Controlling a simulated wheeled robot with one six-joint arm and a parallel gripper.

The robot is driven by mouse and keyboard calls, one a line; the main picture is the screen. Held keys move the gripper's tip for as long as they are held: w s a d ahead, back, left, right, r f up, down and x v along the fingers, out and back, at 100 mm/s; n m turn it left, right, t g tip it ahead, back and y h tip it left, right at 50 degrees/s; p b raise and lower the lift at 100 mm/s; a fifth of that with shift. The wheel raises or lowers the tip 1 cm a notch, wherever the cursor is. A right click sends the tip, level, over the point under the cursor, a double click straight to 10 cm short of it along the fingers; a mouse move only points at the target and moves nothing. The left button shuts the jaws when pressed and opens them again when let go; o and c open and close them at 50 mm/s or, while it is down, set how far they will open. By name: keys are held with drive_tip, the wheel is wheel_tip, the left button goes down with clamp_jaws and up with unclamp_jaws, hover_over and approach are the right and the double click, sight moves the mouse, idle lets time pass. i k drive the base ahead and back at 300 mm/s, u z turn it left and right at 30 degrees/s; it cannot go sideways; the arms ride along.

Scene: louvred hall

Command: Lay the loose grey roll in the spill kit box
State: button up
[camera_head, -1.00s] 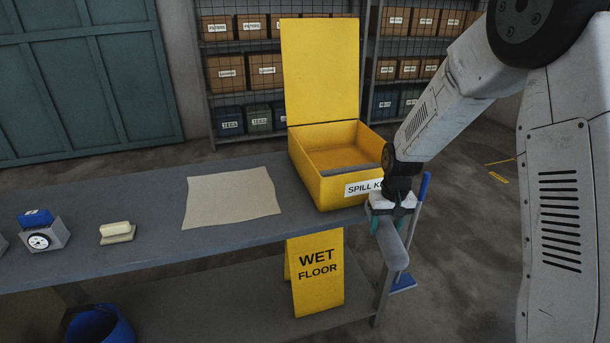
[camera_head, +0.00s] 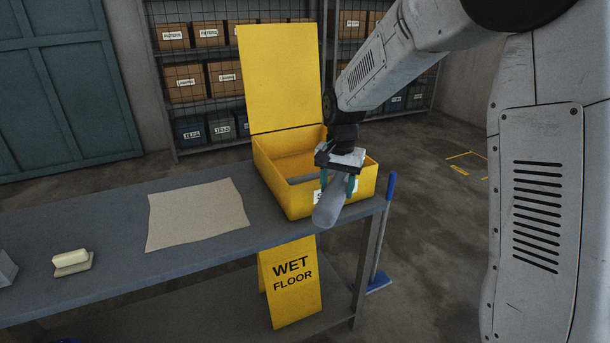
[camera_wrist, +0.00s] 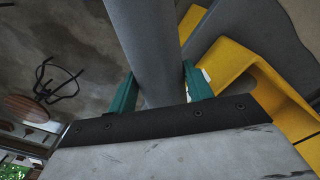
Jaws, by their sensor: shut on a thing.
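The loose grey roll (camera_head: 327,212) is held in my gripper (camera_head: 338,183), which is shut on it. In the head view the roll's near end hangs in front of the yellow spill kit box (camera_head: 288,203). The box stands on the table with its lid up, and its label is partly covered by my gripper and the roll. A grey strip (camera_head: 303,179) shows inside the box. In the wrist view the roll (camera_wrist: 146,40) runs between the green fingers, and yellow box edges (camera_wrist: 238,62) lie to the right, below it.
A tan sheet (camera_head: 195,215) lies on the grey table (camera_head: 110,268), left of the box. A pale block (camera_head: 71,262) sits further left. A wet floor sign (camera_head: 290,285) stands below, and a blue-handled broom (camera_head: 385,225) leans at the table's right end.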

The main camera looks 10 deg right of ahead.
sight(302, 168)
drive_tip(key=i, duration=1.4)
